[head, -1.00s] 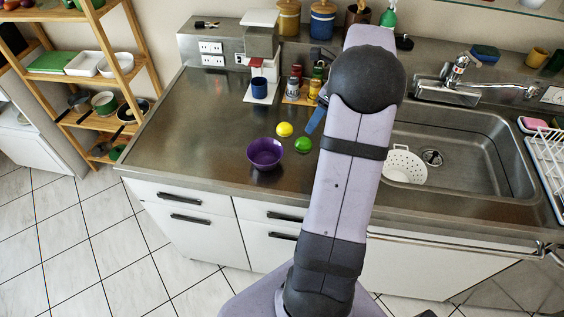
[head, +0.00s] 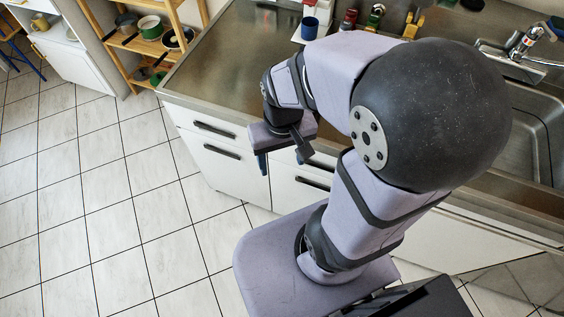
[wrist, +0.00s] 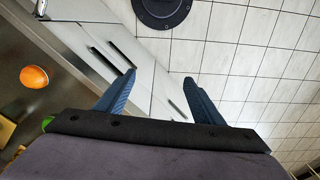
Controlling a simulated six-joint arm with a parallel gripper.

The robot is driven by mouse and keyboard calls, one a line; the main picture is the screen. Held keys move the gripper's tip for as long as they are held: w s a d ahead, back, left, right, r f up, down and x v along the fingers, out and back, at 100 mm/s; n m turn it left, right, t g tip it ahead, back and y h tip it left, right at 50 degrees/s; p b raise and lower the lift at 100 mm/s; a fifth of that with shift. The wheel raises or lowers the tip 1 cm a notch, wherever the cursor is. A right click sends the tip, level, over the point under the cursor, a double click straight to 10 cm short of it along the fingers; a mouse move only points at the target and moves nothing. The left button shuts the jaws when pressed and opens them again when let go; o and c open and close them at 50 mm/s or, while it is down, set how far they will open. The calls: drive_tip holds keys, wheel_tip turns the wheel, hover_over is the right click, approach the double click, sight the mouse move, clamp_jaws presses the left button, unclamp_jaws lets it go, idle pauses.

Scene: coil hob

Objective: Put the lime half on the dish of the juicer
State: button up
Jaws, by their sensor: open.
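My gripper (head: 282,165) is open and empty, out in front of the counter's front edge by the drawers. In the wrist view its two blue fingers (wrist: 159,78) are spread apart with nothing between them. A green sliver (wrist: 47,122) shows at the left behind the gripper body; it may be the lime half, but most of it is hidden. I cannot make out the juicer or its dish in either current view; my arm covers much of the counter in the head view.
An orange round fruit (wrist: 34,77) lies on the steel counter (head: 235,65). A blue cup (head: 309,28) and a red-topped jar (head: 349,18) stand at the back. Drawer handles (head: 221,151) stick out below the counter edge. The sink (head: 530,130) is at right.

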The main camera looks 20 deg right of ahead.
drive_tip(key=shift+o, duration=0.5)
drive_tip(key=shift+s+a+f+n, duration=0.15)
drive_tip(key=shift+s+a+n, duration=0.05)
drive_tip(key=shift+s+n, duration=0.3)
drive_tip(key=shift+w, duration=0.1)
